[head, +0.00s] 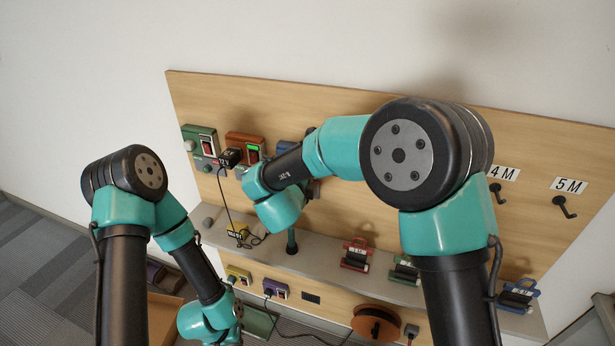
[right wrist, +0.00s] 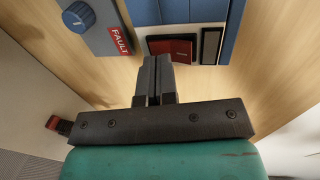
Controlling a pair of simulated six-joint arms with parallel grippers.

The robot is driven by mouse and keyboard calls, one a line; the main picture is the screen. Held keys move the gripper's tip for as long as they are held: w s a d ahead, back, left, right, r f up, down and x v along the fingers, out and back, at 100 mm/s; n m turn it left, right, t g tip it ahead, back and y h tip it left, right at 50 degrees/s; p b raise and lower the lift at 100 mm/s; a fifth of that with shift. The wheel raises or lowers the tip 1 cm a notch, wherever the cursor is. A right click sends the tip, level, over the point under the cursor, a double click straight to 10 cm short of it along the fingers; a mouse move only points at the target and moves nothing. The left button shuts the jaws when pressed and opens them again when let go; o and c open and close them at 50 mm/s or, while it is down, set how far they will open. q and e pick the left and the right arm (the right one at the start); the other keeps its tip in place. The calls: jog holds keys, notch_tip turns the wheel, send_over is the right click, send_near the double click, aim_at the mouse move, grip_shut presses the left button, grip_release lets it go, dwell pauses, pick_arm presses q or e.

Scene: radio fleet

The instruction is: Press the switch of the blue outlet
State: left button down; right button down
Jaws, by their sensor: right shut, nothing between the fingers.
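The blue outlet (head: 285,148) is on the wooden board, mostly hidden behind my right arm in the head view. In the right wrist view its blue body (right wrist: 195,12) is at the top, with a dark red switch (right wrist: 172,48) and a dark slot to the right of it. My right gripper (right wrist: 153,62) is shut and empty. Its tips overlap the lower left edge of the switch in the picture; I cannot tell whether they touch it. In the head view my right fingers are hidden. My left arm hangs at the lower left, its fingers out of sight.
A grey box with a blue knob (right wrist: 78,17) and a red FAULT label is left of the blue outlet. A green outlet (head: 196,133) and an orange outlet (head: 240,138) with a black plug (head: 230,157) are further left. A grey shelf (head: 325,268) runs below.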

jog(key=f+v, duration=0.2)
jog(key=v, duration=1.1)
jog(key=shift+s+a, duration=0.2)
jog(key=shift+s, duration=0.1)
jog(key=shift+f, duration=0.15)
